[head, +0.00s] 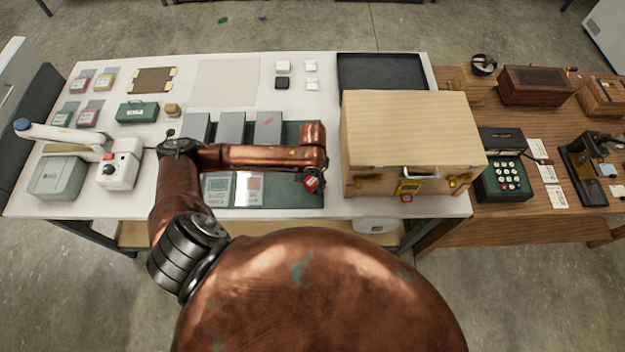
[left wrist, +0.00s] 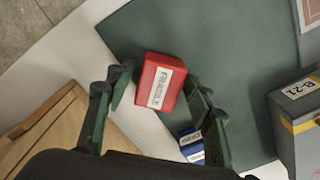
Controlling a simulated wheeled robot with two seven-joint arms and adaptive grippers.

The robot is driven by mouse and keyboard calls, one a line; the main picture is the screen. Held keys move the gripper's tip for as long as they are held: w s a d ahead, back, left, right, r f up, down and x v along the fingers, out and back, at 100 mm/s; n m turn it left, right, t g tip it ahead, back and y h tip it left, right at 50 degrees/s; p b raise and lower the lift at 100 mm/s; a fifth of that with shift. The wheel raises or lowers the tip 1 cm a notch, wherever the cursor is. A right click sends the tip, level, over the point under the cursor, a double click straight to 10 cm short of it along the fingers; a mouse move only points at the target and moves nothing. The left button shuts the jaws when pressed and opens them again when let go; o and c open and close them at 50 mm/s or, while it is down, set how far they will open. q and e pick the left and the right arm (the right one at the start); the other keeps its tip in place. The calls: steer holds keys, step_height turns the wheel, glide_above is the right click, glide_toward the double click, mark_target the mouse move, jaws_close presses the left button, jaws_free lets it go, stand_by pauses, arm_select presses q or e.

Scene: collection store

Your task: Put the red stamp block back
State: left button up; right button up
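The red stamp block (left wrist: 160,82), with a white label that seems to read FRAGILE, lies at the edge of the dark green mat (left wrist: 240,55) in the left wrist view. It also shows in the head view (head: 312,184) at the mat's right end, partly under my left gripper (head: 313,172). In the left wrist view the gripper's fingers (left wrist: 158,76) are spread on both sides of the block. A gap shows on its left side; contact on the right is unclear. A blue block (left wrist: 190,142) is partly hidden by the right finger. My right gripper is not visible.
A large wooden box (head: 410,125) stands just right of the mat, close to my gripper. Grey boxes (head: 231,127) line the mat's back edge, and cards (head: 217,188) lie at its front. A black tray (head: 380,72) is behind.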

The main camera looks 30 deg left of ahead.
mark_target(312, 180)
arm_select(q)
steer(key=shift+o, duration=0.2)
steer(key=shift+r, duration=0.15)
step_height(312, 180, up, 12)
stand_by(0.5)
stand_by(0.9)
